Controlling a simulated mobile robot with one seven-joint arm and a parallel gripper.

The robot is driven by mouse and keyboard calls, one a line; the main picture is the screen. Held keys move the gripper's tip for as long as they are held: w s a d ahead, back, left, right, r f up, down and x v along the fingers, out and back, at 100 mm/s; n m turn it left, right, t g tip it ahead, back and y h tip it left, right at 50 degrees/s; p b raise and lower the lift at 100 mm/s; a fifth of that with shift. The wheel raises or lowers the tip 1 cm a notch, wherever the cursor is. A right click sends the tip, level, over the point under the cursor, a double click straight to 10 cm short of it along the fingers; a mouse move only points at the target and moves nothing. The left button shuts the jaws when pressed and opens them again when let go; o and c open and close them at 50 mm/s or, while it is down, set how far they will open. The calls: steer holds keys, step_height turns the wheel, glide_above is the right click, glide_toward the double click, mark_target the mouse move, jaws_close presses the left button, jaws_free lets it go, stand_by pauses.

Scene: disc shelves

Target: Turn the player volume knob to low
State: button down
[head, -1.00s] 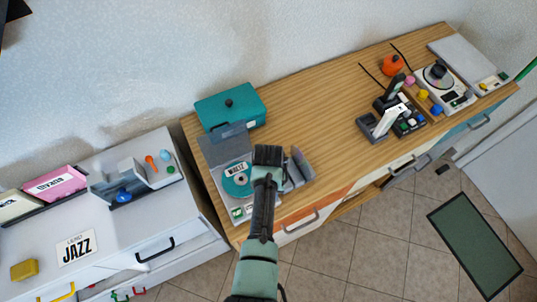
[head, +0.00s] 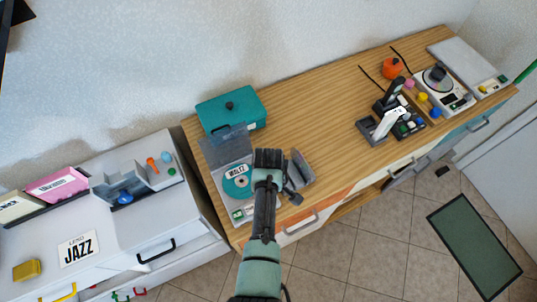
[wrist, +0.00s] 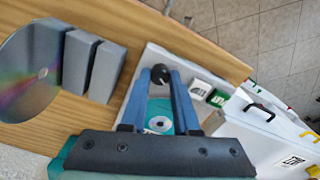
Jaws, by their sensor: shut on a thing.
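The player (head: 213,178) is a grey box with its lid raised, at the left end of the wooden counter. A teal disc (head: 236,182) with a white label lies in it, and the disc also shows in the wrist view (wrist: 158,121). The small round black volume knob (wrist: 160,71) is in the wrist view. My gripper (wrist: 161,77) has its two blue fingers closed on the knob's sides. Any mark showing the knob's setting is too small to read. In the head view my wrist hides the knob and the fingertips.
Grey upright blocks (wrist: 104,72) and a shiny disc (wrist: 27,75) stand close to the player. A teal box (head: 231,108) is behind it. A white cabinet (head: 150,225) with a JAZZ sign is at the left. The counter's middle is clear.

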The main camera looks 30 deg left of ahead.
steer(key=n, duration=0.4)
steer(key=shift+n, duration=2.2)
steer(key=c, duration=0.7)
jaws_free()
steer(key=shift+o, duration=0.2)
step_height(320, 180, up, 13)
